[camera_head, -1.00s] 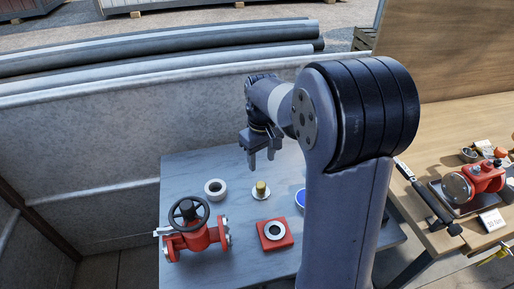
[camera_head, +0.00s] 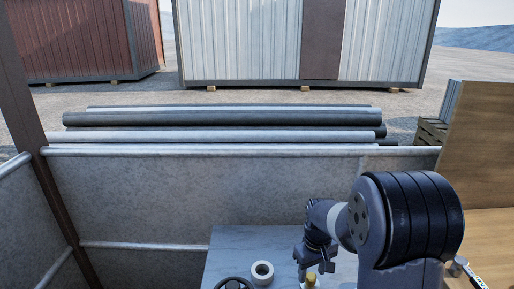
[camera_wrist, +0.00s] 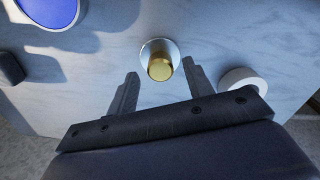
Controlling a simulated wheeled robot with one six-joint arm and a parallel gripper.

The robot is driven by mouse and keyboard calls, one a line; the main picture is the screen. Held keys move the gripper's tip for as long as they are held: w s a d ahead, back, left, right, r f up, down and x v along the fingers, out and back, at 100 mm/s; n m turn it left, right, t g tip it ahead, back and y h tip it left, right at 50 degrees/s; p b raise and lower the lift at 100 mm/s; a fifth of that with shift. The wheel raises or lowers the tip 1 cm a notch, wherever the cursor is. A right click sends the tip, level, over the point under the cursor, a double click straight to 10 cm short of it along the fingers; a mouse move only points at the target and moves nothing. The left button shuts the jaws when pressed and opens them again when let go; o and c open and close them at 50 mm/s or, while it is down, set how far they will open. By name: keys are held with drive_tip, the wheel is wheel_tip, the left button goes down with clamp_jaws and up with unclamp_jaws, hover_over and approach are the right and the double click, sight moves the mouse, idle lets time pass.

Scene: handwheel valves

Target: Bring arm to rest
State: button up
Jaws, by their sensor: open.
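My gripper (camera_head: 315,270) is above the grey table (camera_head: 228,242) in the head view, at the end of my bent arm. In the wrist view my gripper (camera_wrist: 160,80) is open, with its two fingers apart and nothing between them. A brass cylinder on a pale round base (camera_wrist: 160,62) stands on the table beyond the fingertips. Its top also shows at the lower edge of the head view (camera_head: 310,281).
A white ring (camera_head: 262,272) lies on the table, also in the wrist view (camera_wrist: 244,82). A dark handwheel (camera_head: 234,283) is cut by the lower edge. A blue disc (camera_wrist: 48,10) is at the wrist view's upper left. A metal wall (camera_head: 170,200) stands behind the table.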

drive_tip(key=shift+r, duration=0.45)
